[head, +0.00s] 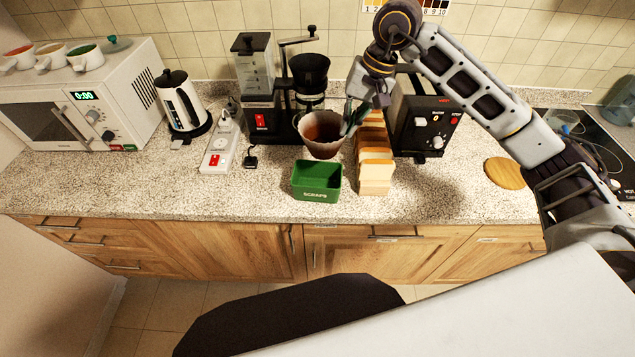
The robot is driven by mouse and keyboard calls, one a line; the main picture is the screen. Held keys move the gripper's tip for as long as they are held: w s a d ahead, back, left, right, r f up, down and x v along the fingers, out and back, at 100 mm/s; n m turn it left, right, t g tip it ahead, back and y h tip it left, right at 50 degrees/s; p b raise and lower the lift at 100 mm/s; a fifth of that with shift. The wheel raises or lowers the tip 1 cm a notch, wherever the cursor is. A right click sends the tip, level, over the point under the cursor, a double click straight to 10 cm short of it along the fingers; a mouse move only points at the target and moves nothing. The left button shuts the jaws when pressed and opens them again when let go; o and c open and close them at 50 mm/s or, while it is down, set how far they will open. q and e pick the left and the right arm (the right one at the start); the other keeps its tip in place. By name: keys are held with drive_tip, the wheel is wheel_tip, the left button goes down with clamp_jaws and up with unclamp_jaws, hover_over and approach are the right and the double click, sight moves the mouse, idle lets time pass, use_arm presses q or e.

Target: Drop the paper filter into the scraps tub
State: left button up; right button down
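The paper filter (321,148) is a brown cone with dark brown contents showing inside its rim. It is held upright above the back of the green scraps tub (316,190), which is labelled SCRAPS and sits near the counter's front edge. My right gripper (350,124) reaches in from the right and its fingertips are at the filter's right rim, closed on it. The gap between filter and tub is hard to judge. The tub's inside is partly visible and looks empty. My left gripper is not in view.
Bread slices (375,172) stand in a row right of the tub, close to my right gripper. The coffee maker (262,117) stands behind the filter. A power strip (219,150) and kettle (182,103) are left.

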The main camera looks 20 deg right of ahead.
drive_tip(key=shift+f, duration=0.1)
drive_tip(key=shift+f+b, duration=0.95)
drive_tip(key=shift+f, duration=1.95)
drive_tip(key=c, duration=1.6)
unclamp_jaws()
drive_tip(key=shift+o, duration=0.2)
drive_tip(key=shift+r, duration=0.1)
drive_tip(key=v, duration=1.2)
drive_tip(key=shift+s+a, duration=0.1)
